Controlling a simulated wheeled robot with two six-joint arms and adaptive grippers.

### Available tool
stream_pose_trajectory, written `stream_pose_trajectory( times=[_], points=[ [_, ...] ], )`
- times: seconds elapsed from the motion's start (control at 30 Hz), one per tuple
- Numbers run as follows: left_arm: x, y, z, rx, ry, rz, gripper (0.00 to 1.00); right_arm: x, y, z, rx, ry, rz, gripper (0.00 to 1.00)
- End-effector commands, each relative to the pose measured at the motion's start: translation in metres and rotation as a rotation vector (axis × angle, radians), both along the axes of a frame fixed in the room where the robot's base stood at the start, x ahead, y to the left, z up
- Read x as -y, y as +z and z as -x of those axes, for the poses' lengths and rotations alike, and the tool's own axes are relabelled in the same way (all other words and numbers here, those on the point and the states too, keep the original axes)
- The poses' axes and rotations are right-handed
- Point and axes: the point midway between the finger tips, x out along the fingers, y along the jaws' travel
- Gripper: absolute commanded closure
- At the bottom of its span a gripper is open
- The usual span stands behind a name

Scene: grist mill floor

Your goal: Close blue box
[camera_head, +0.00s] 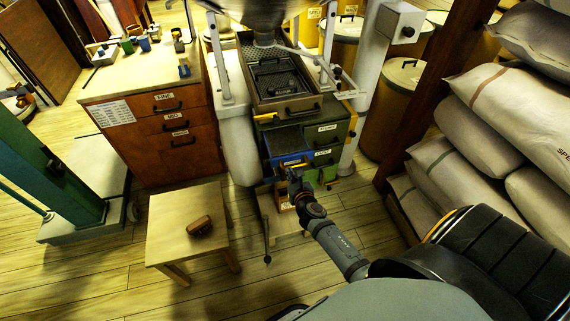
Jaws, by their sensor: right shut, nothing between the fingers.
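The blue box (304,157) sits low in the mill's stand, in the middle of the view. It looks like a drawer pulled out toward me, with a dark inside and a small label on its blue front. My right gripper (293,174) is at its front face, close to the label, and is shut with nothing in it. I cannot tell whether it touches the front. The gripper hides part of the blue front. My left gripper is not in view.
Dark green labelled drawers (326,134) adjoin the box on the right. A sieve tray (285,100) sits above it. A low wooden stool (166,222) with a brown object (199,226) stands at left. Stacked sacks (470,165) fill the right. Open floor lies in front.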

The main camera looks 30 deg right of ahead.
Motion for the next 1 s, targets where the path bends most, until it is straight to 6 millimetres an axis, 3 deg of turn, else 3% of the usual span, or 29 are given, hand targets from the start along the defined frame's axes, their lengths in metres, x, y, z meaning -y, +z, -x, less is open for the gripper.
stream_pose_trajectory(
  times=[0.1,0.33,1.0],
  points=[
    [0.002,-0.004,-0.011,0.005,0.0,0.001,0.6,0.006,-0.009,-0.024,0.002,0.0,0.0,1.0],
    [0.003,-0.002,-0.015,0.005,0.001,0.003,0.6,0.013,-0.008,-0.055,0.0,-0.001,-0.002,1.0],
    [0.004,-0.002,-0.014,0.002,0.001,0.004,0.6,0.017,-0.007,-0.071,0.001,-0.001,-0.002,1.0]
  ],
)
